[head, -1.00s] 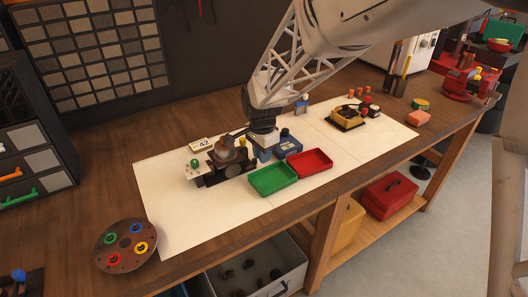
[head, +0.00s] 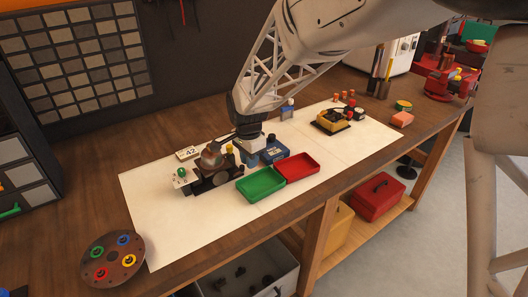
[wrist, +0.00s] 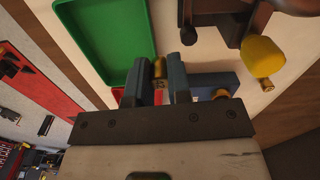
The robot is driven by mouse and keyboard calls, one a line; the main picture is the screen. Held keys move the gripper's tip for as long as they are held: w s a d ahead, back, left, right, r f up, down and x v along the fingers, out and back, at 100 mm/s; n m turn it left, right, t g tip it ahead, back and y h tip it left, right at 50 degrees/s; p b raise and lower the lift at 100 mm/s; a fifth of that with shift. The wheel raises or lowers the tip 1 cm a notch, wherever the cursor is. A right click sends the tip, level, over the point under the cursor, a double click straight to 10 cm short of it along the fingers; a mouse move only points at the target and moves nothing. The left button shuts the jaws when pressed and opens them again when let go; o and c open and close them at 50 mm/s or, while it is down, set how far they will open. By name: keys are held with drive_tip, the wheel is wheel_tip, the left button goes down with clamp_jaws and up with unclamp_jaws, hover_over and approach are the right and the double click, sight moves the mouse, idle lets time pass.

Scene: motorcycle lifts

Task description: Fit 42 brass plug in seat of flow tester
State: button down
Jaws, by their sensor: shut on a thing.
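My gripper (wrist: 164,88) is shut on a small brass plug (wrist: 160,68); part of a marking that looks like 42 shows between the dark fingers. In the head view my gripper (head: 252,156) is low over the bench, just right of the flow tester (head: 212,165), and the plug cannot be made out. The flow tester has a dark body, a rounded brown part, a green lamp (head: 182,173) and a card marked 42 (head: 188,153). In the wrist view the tester (wrist: 225,15) is at the upper right, apart from the plug. Its seat is not clearly visible.
A green tray (head: 240,189) and a red tray (head: 314,165) lie in front of my gripper. A blue box (head: 274,147) stands close beside it. A yellow knob (wrist: 262,57) stands near the tester. A round plate with coloured rings (head: 112,275) sits front left.

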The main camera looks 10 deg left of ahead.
drive_tip(key=shift+m, duration=0.6)
drive_tip(key=w+r, duration=0.1)
drive_tip(key=w, duration=0.3)
drive_tip(key=w+r, duration=0.1)
drive_tip(key=w, duration=0.4)
drive_tip(key=w+r, duration=0.2)
drive_tip(key=w, duration=0.2)
drive_tip(key=shift+w+d+r, duration=0.1)
drive_tip(key=shift+w, duration=0.05)
drive_tip(key=shift+f, duration=0.25)
drive_tip(key=shift+f, duration=1.95)
drive_tip(key=shift+f, duration=0.55)
drive_tip(key=c, duration=0.6)
unclamp_jaws()
drive_tip(key=shift+r, duration=0.2)
drive_tip(key=shift+r, duration=3.85)
